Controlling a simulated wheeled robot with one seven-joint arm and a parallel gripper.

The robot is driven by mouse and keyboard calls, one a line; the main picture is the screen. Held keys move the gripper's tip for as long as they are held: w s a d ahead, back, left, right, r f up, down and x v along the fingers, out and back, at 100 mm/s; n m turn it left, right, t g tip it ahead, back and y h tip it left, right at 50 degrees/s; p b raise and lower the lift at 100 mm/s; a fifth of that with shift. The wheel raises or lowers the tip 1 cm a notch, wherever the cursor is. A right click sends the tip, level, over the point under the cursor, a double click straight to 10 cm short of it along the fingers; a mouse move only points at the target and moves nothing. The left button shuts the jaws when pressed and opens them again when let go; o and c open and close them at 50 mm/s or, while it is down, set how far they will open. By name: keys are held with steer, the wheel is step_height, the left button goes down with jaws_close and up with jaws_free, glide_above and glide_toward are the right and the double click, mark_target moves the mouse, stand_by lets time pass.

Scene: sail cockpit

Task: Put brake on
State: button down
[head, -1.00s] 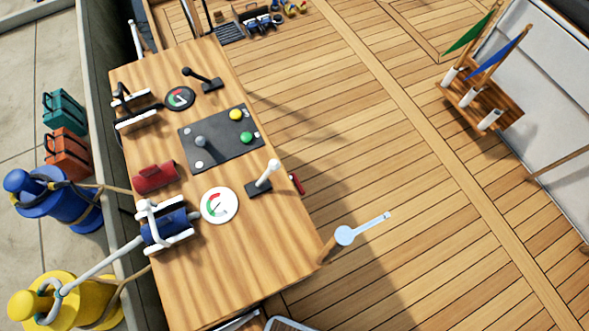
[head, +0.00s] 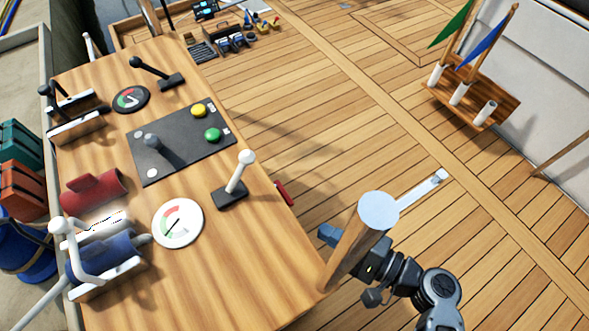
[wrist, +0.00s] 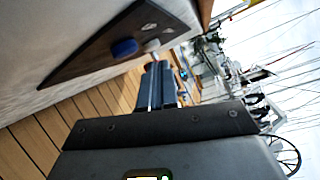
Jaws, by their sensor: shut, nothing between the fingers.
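A white-knobbed lever (head: 238,178) on a black base stands beside a white dial (head: 178,222). A black lever (head: 158,70) leans beside a black dial (head: 131,98). A grey-knobbed lever (head: 152,142) stands on a dark plate. None is labelled as the brake that I can read. My gripper (head: 328,235) is right of the console's edge, apart from these levers and partly behind a wooden post. In the wrist view my gripper (wrist: 157,72) is shut and empty, near a dark panel (wrist: 75,55) with a blue button (wrist: 124,47).
Yellow (head: 198,111) and green (head: 212,135) buttons sit on the dark plate. A red handle (head: 284,193) is on the console's right side. Open deck lies right.

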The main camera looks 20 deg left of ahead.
mark_target(238, 174)
steer(key=w+a+r+n+g+y+b, duration=0.2)
steer(key=w+r+n+g+y+b, duration=0.2)
steer(key=w+r+g+y+b, duration=0.3)
steer(key=shift+w+r, duration=0.35)
steer(key=shift+w, duration=0.4)
steer(key=shift+a, duration=0.1)
steer(key=s+d+r+x, duration=0.1)
steer(key=s+x, duration=0.1)
steer(key=x, duration=1)
steer(key=shift+s+a+r+b, duration=0.3)
steer(key=shift+s+b, duration=0.05)
steer(key=shift+b, duration=0.05)
steer(key=shift+a+r+n, duration=0.1)
steer(key=shift+n, duration=0.2)
